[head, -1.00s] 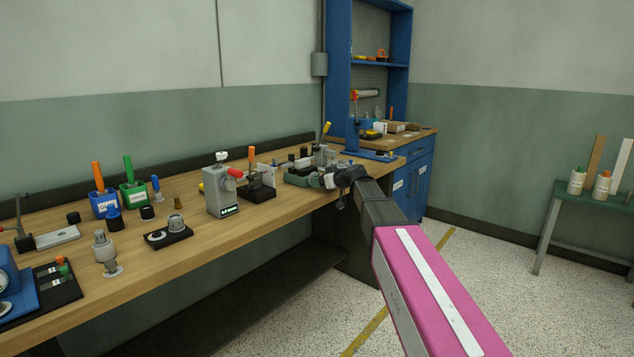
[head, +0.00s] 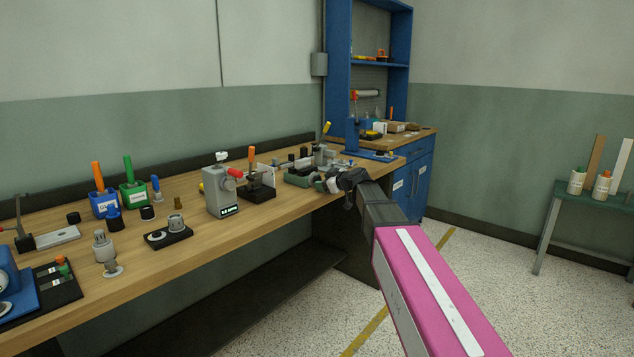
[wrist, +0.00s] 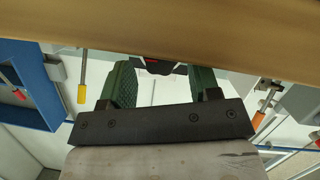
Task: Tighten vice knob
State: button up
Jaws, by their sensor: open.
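A grey-green vice (head: 304,177) sits near the front edge of the wooden bench, toward its far end. My gripper (head: 334,183) is at its right side, at the bench edge. A pale rounded piece shows there, but I cannot tell whether it is the vice knob or part of my gripper. In the wrist view my gripper (wrist: 162,84) has its two green ridged fingers spread apart with a clear gap between them. No knob is clearly visible between them. A small dark part with a red mark (wrist: 152,62) shows beyond the gap, partly hidden by the bench edge.
The wooden bench (head: 265,215) holds a grey device with a red knob (head: 221,192), blue and green tool cups (head: 133,196) and several fixtures to the left. A blue cabinet (head: 412,185) stands behind my arm.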

jog(key=shift+w+a, duration=0.1)
jog(key=shift+w+a, duration=0.65)
jog(key=shift+a, duration=0.2)
jog(key=c, duration=0.6)
